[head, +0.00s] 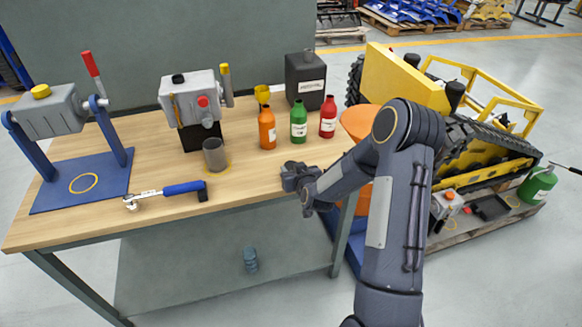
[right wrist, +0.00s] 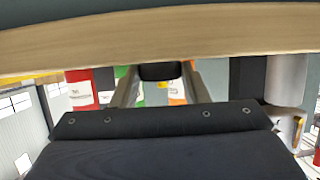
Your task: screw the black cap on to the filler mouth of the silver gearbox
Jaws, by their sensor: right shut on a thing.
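A silver gearbox (head: 198,98) stands on a black foot at the back of the bench, with a lever on its right side and a red knob in front. A dark round piece (head: 178,79) shows on its top; I cannot tell whether it is an open mouth or a cap. A second grey gearbox (head: 52,113) with a yellow cap hangs in a blue stand at the left. My right gripper (head: 292,176) is low over the bench's front right, right of the gearbox and apart from it. It is shut on the black cap (right wrist: 160,72), mostly hidden in the head view.
Orange (head: 267,130), green (head: 299,122) and red (head: 328,118) bottles and a black canister (head: 305,78) stand behind my right gripper. The bench's (head: 240,185) front middle is clear.

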